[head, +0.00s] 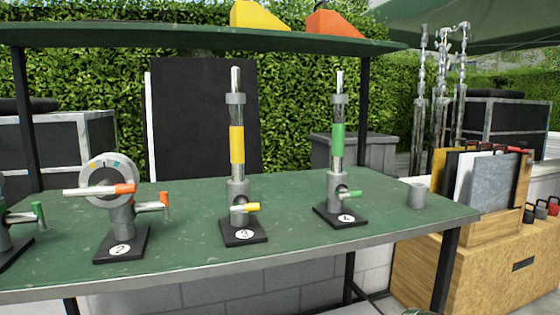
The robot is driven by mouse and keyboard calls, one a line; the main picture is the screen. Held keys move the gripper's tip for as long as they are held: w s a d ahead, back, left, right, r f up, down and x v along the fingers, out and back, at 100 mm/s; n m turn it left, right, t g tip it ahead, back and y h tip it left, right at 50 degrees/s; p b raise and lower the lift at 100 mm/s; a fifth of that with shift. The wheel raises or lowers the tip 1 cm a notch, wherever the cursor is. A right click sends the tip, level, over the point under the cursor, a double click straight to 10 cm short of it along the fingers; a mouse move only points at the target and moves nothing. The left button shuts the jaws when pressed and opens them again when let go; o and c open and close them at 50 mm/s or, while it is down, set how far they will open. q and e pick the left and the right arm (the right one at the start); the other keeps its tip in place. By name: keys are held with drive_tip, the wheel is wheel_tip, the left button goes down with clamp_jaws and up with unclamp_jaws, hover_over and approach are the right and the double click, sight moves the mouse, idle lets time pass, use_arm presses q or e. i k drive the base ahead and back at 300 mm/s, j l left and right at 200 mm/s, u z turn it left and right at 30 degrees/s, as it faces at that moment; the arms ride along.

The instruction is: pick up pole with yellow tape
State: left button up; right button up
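The pole with yellow tape (237,146) stands upright in a grey metal holder on the black base marked 3 (244,231), near the middle of the green table in the head view. A yellow-handled clamp lever (246,208) sticks out to the right of its holder. The pole's top is free and nothing touches it. Neither of my grippers is clearly in view.
A pole with green tape (338,140) stands upright on base 4 to the right. Base 2 with a round disc head (108,180) stands to the left. A grey cup (417,195) sits at the right. A shelf (190,38) spans above the table (300,250).

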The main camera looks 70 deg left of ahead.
sight(238, 187)
drive_tip(key=u, duration=2.6)
drive_tip(key=z, duration=2.15)
drive_tip(key=u, duration=2.05)
drive_tip(key=k+l, duration=0.1)
